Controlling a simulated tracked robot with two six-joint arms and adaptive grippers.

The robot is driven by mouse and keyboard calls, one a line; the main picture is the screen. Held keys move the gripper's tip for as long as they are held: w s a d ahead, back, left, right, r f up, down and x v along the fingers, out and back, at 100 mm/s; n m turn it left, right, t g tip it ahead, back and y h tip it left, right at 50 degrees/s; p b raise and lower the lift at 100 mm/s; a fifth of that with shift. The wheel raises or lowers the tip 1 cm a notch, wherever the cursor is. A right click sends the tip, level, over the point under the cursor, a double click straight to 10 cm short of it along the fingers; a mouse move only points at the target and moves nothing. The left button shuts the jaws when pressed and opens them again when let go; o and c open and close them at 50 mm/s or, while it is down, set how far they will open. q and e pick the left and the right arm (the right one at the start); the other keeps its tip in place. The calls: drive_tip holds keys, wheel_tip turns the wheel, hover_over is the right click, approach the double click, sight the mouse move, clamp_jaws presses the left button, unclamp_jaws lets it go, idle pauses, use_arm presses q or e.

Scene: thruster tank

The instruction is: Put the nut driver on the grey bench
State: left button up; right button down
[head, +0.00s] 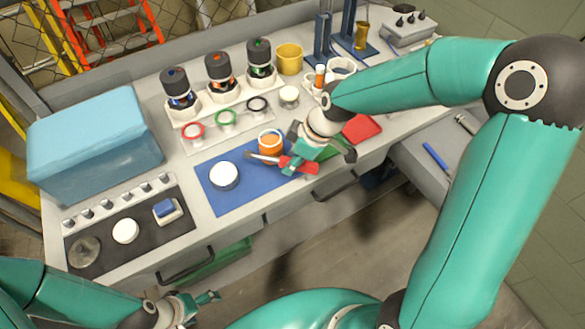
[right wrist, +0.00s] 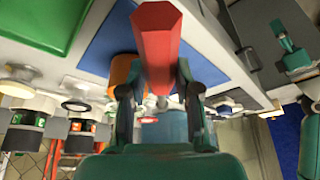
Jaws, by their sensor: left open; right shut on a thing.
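The nut driver (head: 299,166) has a red handle and a thin shaft pointing left. My right gripper (head: 308,153) is shut on it, over the blue mat near the front of the bench. In the right wrist view the red six-sided handle (right wrist: 155,45) sits between the fingers. I cannot tell whether the driver touches the mat. The grey bench (head: 268,205) carries the mat and many parts. A lower grey surface (head: 415,160) adjoins it at the right. My left gripper (head: 195,306) is open and empty, in front of the bench.
The blue mat (head: 215,200) holds a white-topped round part (head: 223,175) and an orange cup (head: 271,142). A red tray (head: 362,129) lies to the right. A blue pen (head: 436,158) lies on the lower surface. A blue box (head: 95,135) fills the back left.

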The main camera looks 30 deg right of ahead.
sight(292, 178)
wheel_tip(292, 178, down, 4)
drive_tip(key=shift+f, duration=0.25)
drive_tip(key=shift+f, duration=0.15)
drive_tip(key=c, duration=0.8)
unclamp_jaws()
